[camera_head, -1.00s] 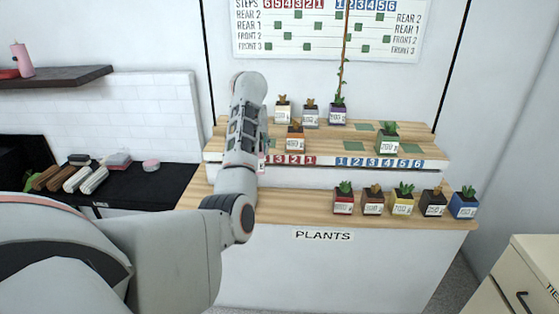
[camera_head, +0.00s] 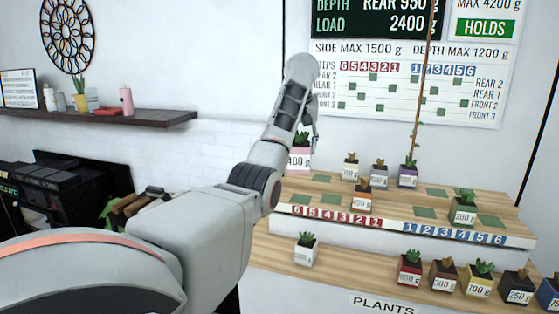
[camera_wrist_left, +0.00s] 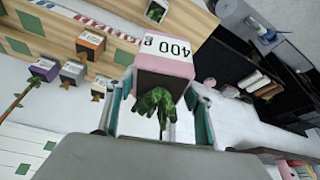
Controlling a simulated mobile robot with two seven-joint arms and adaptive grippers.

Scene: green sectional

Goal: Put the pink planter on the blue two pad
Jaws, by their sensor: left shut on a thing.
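The pink planter (camera_head: 299,158), labelled 400 g with a green plant, is held by my left gripper (camera_head: 306,132) above the left part of the stepped wooden shelf. In the left wrist view the pink planter (camera_wrist_left: 165,66) sits between the two fingers of my left gripper (camera_wrist_left: 160,95), which is shut on it. Blue number labels (camera_head: 455,234) run along the right of the step's front edge. A bare green pad (camera_head: 425,212) lies behind about the blue two label. My right gripper is not in view.
An orange planter (camera_head: 362,202) and a green planter (camera_head: 463,212) stand on the step, either side of that pad. Several planters stand on the rear step, including a purple one (camera_head: 407,178). A white planter (camera_head: 305,252) and several others stand on the lower ledge.

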